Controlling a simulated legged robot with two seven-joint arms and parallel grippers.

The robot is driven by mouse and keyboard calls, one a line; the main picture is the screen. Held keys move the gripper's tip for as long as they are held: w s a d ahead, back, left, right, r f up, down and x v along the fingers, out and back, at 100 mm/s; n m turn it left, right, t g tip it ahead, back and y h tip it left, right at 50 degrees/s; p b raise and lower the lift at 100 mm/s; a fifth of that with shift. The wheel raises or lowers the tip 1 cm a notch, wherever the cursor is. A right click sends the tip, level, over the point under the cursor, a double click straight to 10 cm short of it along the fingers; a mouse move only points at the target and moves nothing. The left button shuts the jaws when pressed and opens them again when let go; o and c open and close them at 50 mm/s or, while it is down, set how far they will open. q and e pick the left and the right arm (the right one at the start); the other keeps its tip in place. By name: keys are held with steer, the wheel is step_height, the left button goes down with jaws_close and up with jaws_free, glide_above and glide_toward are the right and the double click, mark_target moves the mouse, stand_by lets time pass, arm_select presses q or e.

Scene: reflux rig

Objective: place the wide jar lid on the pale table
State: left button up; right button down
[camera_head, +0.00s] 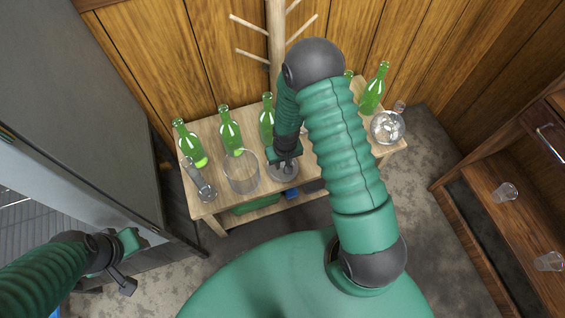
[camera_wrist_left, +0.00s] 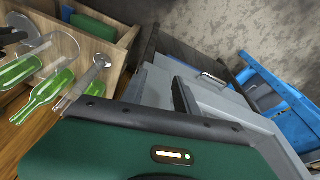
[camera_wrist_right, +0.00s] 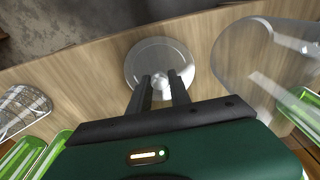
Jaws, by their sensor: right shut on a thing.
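The wide jar lid (camera_wrist_right: 160,62) is a clear glass disc with a round knob. My right gripper (camera_wrist_right: 165,88) is shut on its knob, seen in the right wrist view. In the head view the lid (camera_head: 284,174) is over the front part of the pale table (camera_head: 216,172), partly hidden by the gripper. I cannot tell whether the lid touches the tabletop. A wide clear glass jar (camera_head: 241,175) stands just left of the lid, its top open. My left gripper (camera_head: 128,286) is away from the table at lower left, with nothing seen in it; its jaw opening is unclear.
Several green bottles (camera_head: 231,128) stand along the table's back. A narrow glass piece (camera_head: 201,186) lies left of the jar. A round glass flask (camera_head: 387,127) is at the right end. A wooden rack with pegs (camera_head: 277,45) rises behind. Shelving with glasses (camera_head: 505,192) stands right.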

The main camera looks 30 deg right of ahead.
steer(key=c, duration=1.2)
jaws_free()
steer(key=shift+f, duration=0.1)
steer(key=s+a+r+n+p, duration=0.1)
steer(key=s+a+r, duration=0.1)
steer(key=r, duration=0.6)
steer(key=s+a+r+p, duration=0.2)
steer(key=s+a+r, duration=0.1)
steer(key=r, duration=0.6)
steer(key=s+a+r+n+t+p, duration=0.1)
steer(key=s+r, duration=0.3)
steer(key=r, duration=0.5)
steer(key=shift+a+r+n, duration=0.1)
steer(key=shift+a+n, duration=0.2)
steer(key=shift+a, duration=0.45)
